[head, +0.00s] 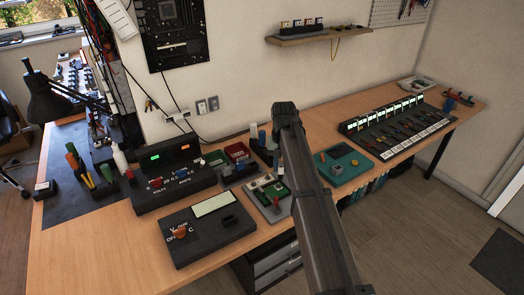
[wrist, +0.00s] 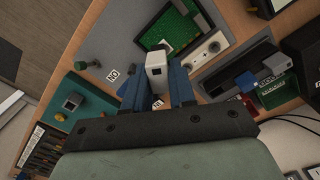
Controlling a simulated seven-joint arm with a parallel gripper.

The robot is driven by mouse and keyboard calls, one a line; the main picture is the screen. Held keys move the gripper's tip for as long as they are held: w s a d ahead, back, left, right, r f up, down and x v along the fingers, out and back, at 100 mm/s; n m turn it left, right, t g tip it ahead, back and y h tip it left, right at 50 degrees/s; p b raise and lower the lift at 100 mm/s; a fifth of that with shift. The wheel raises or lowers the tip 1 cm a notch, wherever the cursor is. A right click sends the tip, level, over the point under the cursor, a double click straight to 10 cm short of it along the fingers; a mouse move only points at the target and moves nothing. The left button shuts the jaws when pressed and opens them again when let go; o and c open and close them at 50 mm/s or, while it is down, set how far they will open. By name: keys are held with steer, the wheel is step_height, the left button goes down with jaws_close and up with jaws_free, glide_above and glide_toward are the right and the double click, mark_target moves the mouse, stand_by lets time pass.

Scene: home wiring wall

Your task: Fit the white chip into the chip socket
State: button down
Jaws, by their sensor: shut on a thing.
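The white chip (wrist: 158,66) shows in the wrist view as a small white block with a dark square on its face. My gripper (wrist: 158,88) has two blue fingers, one on each side of the chip, and is shut on it. Beyond the chip lies a dark-framed green board (wrist: 172,27) on a grey panel (wrist: 115,50). The same green board (head: 272,190) shows in the head view, partly beside my arm. I cannot make out the chip socket clearly.
A teal box (head: 341,165) stands right of my arm. A black meter (head: 207,230) and a black console (head: 172,180) stand left. The front left of the bench is bare.

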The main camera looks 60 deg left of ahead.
steer(key=w+d+f+m, duration=0.1)
steer(key=w+d, duration=0.5)
steer(key=d, duration=0.7)
steer(key=w+d+m, duration=0.2)
steer(key=w+d, duration=0.4)
steer(key=d, duration=0.8)
steer(key=w+d+f+m, duration=0.1)
steer(key=w+d, duration=0.5)
steer(key=d, duration=0.7)
steer(key=w+d+m, duration=0.3)
steer(key=w+d, duration=0.1)
steer(key=d, duration=1.4)
steer(key=w+d+m, duration=0.3)
steer(key=d+m, duration=0.1)
steer(key=d, duration=1.3)
steer(key=a+r, duration=0.2)
steer(key=a, duration=3.3)
steer(key=a+r, duration=0.3)
steer(key=a, duration=3.2)
steer(key=shift+w, duration=0.3)
